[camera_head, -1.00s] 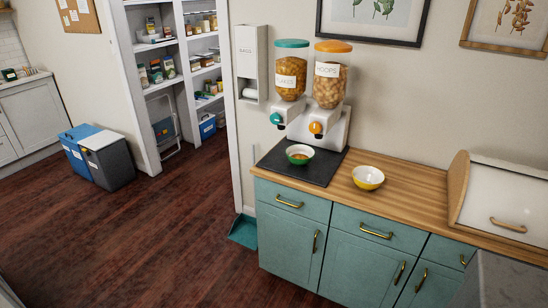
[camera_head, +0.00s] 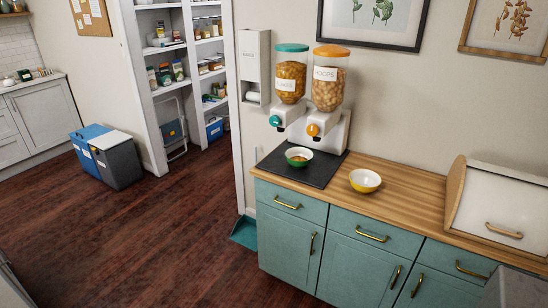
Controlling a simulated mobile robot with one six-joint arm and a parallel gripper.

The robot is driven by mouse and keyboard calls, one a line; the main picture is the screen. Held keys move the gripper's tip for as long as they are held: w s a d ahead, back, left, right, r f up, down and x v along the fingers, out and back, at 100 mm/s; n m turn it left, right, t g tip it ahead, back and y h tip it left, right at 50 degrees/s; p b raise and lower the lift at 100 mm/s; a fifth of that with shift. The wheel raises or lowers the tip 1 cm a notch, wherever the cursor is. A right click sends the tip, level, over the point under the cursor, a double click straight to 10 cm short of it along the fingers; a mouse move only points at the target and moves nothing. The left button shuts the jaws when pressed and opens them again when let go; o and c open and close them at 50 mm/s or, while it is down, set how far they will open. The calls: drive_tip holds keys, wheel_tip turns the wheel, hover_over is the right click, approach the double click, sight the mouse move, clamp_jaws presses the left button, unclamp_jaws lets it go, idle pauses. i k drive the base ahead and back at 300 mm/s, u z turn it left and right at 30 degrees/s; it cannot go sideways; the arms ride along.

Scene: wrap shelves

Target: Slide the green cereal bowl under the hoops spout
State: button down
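The green bowl (camera_head: 299,157) sits upright on the dark mat (camera_head: 276,171) on the counter and has something brownish inside. The cereal dispenser has a teal-lidded container (camera_head: 290,75) on the left and an orange-lidded container labelled HOOPS (camera_head: 328,80) on the right. The hoops spout with its orange knob (camera_head: 313,130) is above and to the right of the green bowl. The bowl stands in front of the dispenser, nearer the gap between the two spouts. My gripper is not in view.
A yellow bowl (camera_head: 365,180) stands on the wooden counter (camera_head: 405,192) right of the mat. A white bread box (camera_head: 500,205) is at the counter's right end. Two bins (camera_head: 108,155) stand on the floor at left.

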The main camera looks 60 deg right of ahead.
sight(299, 158)
drive_tip(key=z, duration=0.1)
drive_tip(key=i, duration=0.95)
drive_tip(key=u, duration=0.05)
